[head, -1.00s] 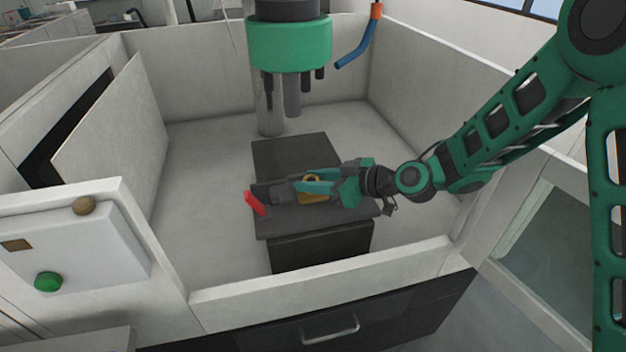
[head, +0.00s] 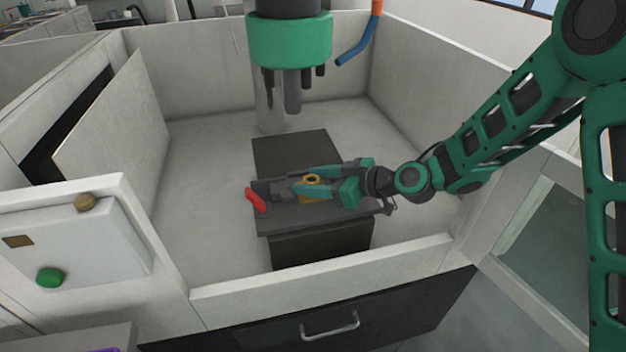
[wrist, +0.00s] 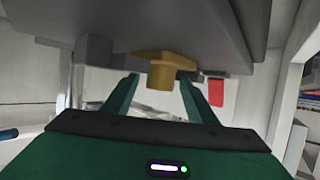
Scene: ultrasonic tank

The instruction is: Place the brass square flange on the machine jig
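The brass square flange (head: 311,181) sits on the dark machine jig (head: 277,187) in the middle of the enclosure. My gripper (head: 302,182) lies low over the jig, with one finger on the far side of the flange and one on the near side. In the wrist view my gripper (wrist: 160,92) has its fingers spread wide, with the flange (wrist: 163,68) between and beyond the tips. Gaps show on both sides of the flange, so the fingers do not hold it. The flange's contact with the jig is partly hidden by the fingers.
A red handle (head: 255,200) sticks out at the jig's left end. A green machine head (head: 289,42) with downward tools hangs behind the jig. A blue nozzle (head: 354,52) hangs at the back right. Pale walls enclose the bay, and its floor is clear around the jig.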

